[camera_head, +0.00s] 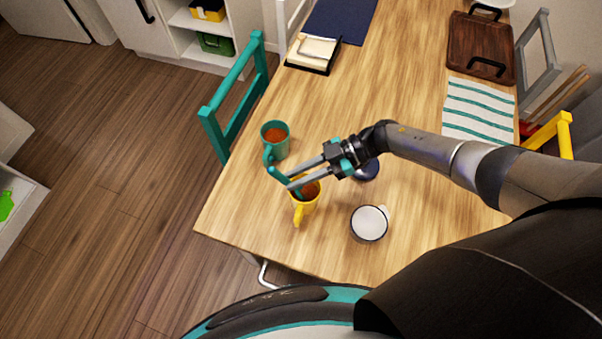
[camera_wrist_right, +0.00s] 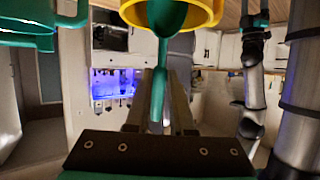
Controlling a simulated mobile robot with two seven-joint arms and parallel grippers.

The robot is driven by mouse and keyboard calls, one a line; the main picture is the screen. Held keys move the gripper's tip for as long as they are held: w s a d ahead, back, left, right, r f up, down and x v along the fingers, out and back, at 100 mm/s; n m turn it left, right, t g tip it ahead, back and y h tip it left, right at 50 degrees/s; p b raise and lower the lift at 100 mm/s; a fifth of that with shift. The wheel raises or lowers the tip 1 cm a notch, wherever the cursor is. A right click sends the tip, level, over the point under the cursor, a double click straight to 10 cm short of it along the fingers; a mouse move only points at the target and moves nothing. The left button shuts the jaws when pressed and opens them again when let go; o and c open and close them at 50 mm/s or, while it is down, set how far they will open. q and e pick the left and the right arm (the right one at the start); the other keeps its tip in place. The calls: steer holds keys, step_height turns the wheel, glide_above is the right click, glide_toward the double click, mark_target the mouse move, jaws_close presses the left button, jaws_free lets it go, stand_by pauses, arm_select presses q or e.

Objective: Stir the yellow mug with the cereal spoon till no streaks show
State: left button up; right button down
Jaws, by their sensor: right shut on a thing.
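The yellow mug (camera_head: 304,207) stands upright near the table's front left corner, with orange-brown liquid inside. Its rim also shows at the top of the right wrist view (camera_wrist_right: 212,12). My right gripper (camera_head: 292,183) is shut on a teal spoon (camera_head: 279,176), just above and to the left of the mug's opening. The spoon's bowl (camera_wrist_right: 168,14) overlaps the mug's opening in the wrist view. How deep it sits, and whether it touches the mug, I cannot tell. Streaks in the liquid are too small to make out. My left gripper is not seen.
A teal mug (camera_head: 274,141) with reddish liquid stands close behind the yellow one. A white mug (camera_head: 369,224) stands to the right, and a dark blue object (camera_head: 370,170) is partly hidden behind my gripper. A striped cloth (camera_head: 478,108) lies farther right. The table's middle back is clear.

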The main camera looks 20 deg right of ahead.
mark_target(277, 170)
steer(key=shift+w+a+r+p, duration=0.1)
steer(key=shift+a+r+p, duration=0.3)
steer(key=shift+r+p, duration=0.55)
steer(key=shift+s+a+r+p, duration=0.1)
steer(key=shift+a+r+p, duration=0.35)
steer(key=shift+r+p, duration=0.5)
steer(key=shift+w+a+r+p, duration=0.1)
steer(key=shift+a+r+p, duration=0.3)
steer(key=shift+r+p, duration=0.55)
steer(key=shift+r, duration=0.1)
step_height(277, 170, up, 5)
steer(key=p, duration=0.4)
steer(key=shift+p, duration=0.4)
steer(key=shift+w, duration=0.1)
